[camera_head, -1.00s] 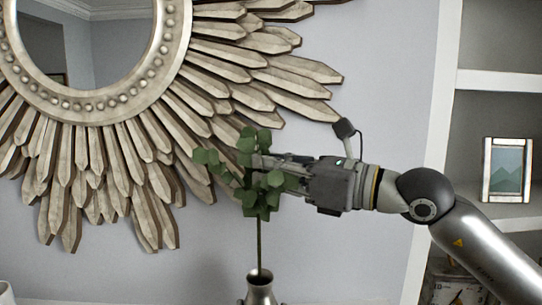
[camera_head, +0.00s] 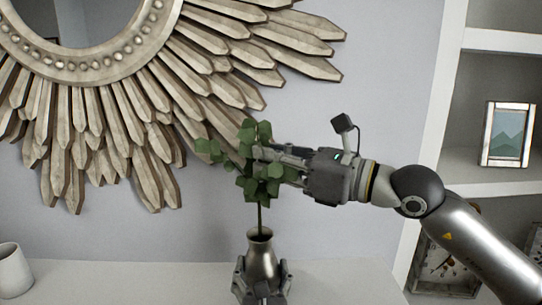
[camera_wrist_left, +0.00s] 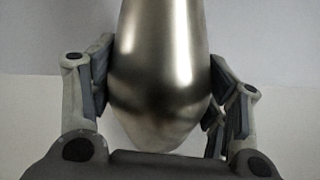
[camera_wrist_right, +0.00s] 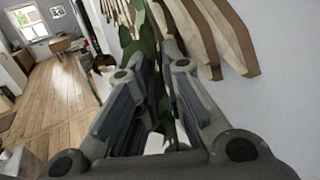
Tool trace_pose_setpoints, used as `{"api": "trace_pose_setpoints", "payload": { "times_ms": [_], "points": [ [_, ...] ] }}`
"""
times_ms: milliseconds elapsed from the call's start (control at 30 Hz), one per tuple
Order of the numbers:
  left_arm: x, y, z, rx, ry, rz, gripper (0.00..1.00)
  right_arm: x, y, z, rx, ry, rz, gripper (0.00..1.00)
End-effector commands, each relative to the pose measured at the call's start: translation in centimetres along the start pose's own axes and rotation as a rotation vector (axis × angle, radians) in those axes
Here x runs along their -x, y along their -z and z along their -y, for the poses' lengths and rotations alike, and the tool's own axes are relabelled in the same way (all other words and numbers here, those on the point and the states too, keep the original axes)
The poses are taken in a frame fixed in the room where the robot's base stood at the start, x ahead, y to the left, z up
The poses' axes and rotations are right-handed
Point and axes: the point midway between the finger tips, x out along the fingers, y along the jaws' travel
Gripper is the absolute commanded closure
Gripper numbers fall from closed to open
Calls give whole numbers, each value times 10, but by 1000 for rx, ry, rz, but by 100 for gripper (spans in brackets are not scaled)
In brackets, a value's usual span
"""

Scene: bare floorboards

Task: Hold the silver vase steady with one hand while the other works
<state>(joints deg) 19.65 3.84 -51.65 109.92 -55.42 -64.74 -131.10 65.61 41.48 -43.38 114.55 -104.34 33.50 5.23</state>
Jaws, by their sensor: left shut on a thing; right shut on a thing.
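The silver vase (camera_head: 261,262) stands upright on the white surface in the head view, at the bottom middle. My left gripper (camera_head: 262,284) is shut around its body; in the left wrist view the fingers (camera_wrist_left: 158,90) press both sides of the vase (camera_wrist_left: 160,65). A green leafy stem (camera_head: 260,218) rises from the vase's mouth, its lower end hidden inside. My right gripper (camera_head: 268,160) comes in from the right and is shut on the stem among the leaves. In the right wrist view green leaves (camera_wrist_right: 142,50) show beyond and between the close fingers (camera_wrist_right: 157,70).
A white cup (camera_head: 14,272) stands at the left on the white tabletop (camera_head: 130,275). A sunburst mirror (camera_head: 150,110) hangs on the wall behind the leaves. A shelf at the right holds a framed picture (camera_head: 508,133) and a clock (camera_head: 440,262). The tabletop between cup and vase is clear.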

Motion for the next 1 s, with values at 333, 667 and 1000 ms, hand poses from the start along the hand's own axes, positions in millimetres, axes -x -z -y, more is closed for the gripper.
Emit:
{"api": "trace_pose_setpoints", "payload": {
  "times_ms": [333,667,1000],
  "points": [
    [0,2,0,-2,1,-5,68,0,0,0,0,0,0,66],
    [0,2,0,-2,1,-5,68,1,0,0,-1,0,0,65],
    [0,2,0,-3,0,-5,68,49,1,2,0,5,-3,65]
  ]
}}
